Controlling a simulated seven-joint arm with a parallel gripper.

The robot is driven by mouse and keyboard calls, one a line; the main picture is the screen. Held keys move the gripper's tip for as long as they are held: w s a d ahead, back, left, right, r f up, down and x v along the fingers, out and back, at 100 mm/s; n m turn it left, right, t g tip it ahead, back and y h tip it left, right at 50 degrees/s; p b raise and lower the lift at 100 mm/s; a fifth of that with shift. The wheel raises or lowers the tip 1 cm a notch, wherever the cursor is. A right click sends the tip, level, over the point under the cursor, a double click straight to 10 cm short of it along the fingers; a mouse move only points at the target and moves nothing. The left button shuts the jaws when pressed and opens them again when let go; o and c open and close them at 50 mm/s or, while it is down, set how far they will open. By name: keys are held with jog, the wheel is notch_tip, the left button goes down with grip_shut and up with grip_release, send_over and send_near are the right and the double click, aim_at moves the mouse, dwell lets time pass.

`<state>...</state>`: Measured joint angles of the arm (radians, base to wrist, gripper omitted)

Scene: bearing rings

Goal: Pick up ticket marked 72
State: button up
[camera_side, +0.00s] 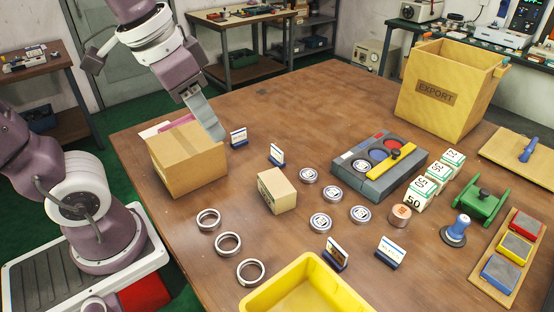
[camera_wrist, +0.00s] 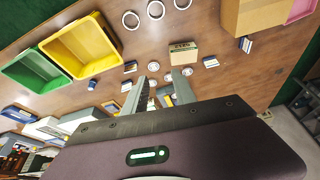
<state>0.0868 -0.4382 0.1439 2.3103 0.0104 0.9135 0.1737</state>
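Several white, green-edged ticket blocks stand in a row at the right of the table in the side view. The farthest block (camera_side: 452,160) seems to carry a 72, though its digits are small and hard to read. The nearest block (camera_side: 418,198) reads 50, and the number on the middle block (camera_side: 437,172) is unclear. My gripper (camera_side: 216,132) hangs at the left above the table, beside the cardboard box and far from the blocks. In the wrist view my gripper (camera_wrist: 156,88) has its two fingers apart, with nothing held between them.
A cardboard box (camera_side: 188,160) stands close under my gripper. A small carton (camera_side: 277,191), round bearings (camera_side: 332,194), steel rings (camera_side: 229,243) and a grey case (camera_side: 370,187) lie between. A yellow tray (camera_side: 262,296) is in front; an EXPORT crate (camera_side: 450,108) is at the back right.

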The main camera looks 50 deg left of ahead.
jog(key=w+a+f+m+g+y, duration=0.1)
jog(key=w+a+f+m+g, duration=0.2)
jog(key=w, duration=0.7)
jog(key=m+y, duration=1.3)
jog(key=m, duration=0.1)
send_near(278, 149)
jog(key=x, duration=0.3)
jog(key=shift+w+r, duration=0.1)
jog(key=shift+w, duration=0.05)
jog(key=shift+w+a+f, duration=0.1)
jog(key=shift+a+f, duration=0.1)
jog(key=shift+a, duration=0.15)
jog(key=x, duration=0.6)
jog(key=shift+a+f, duration=0.15)
jog(key=shift+a, duration=0.05)
grip_shut()
